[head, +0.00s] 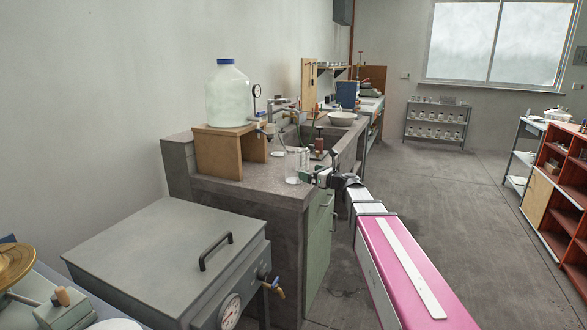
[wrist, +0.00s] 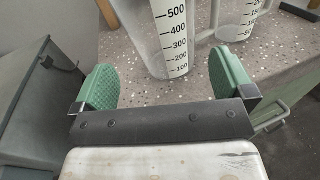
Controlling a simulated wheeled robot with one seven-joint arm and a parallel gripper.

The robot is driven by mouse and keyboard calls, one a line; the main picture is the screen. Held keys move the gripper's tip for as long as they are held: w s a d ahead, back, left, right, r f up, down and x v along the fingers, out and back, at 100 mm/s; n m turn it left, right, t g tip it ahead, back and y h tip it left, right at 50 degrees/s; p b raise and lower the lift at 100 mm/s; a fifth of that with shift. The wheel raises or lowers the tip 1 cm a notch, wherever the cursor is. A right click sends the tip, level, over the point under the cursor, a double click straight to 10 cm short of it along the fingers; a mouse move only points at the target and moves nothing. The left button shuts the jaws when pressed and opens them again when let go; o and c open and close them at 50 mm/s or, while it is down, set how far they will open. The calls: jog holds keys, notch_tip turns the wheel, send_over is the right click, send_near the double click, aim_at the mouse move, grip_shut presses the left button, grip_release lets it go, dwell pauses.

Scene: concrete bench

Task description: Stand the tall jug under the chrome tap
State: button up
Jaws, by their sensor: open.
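A tall clear jug with black graduations up to 500 (wrist: 172,35) stands upright on the speckled concrete bench in the wrist view. In the head view a clear vessel (head: 292,166) at the bench's front edge appears to be this jug. My gripper (head: 308,176) is at that edge, just right of it. In the wrist view my gripper (wrist: 164,72) is open, its green pads apart, with the jug's lower part between or just beyond the tips; I cannot tell whether they touch. The chrome tap (head: 284,101) is farther back on the bench, small in view.
A second graduated vessel (wrist: 238,18) stands close to the right of the jug. A large bottle (head: 228,98) sits on a wooden stand (head: 217,150) behind. A white bowl (head: 341,119) is farther along. A grey lidded box (head: 165,250) stands at the near left.

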aim_at(302, 169)
jog(key=x, duration=0.3)
jog(key=shift+w+a, duration=0.2)
jog(key=shift+w, duration=0.1)
jog(key=shift+r+x, duration=0.15)
jog(key=shift+x, duration=1.2)
jog(key=shift+r+x, duration=0.15)
jog(key=shift+x, duration=1.2)
jog(key=shift+d, duration=0.1)
jog(key=c, duration=0.8)
jog(key=shift+r, duration=0.1)
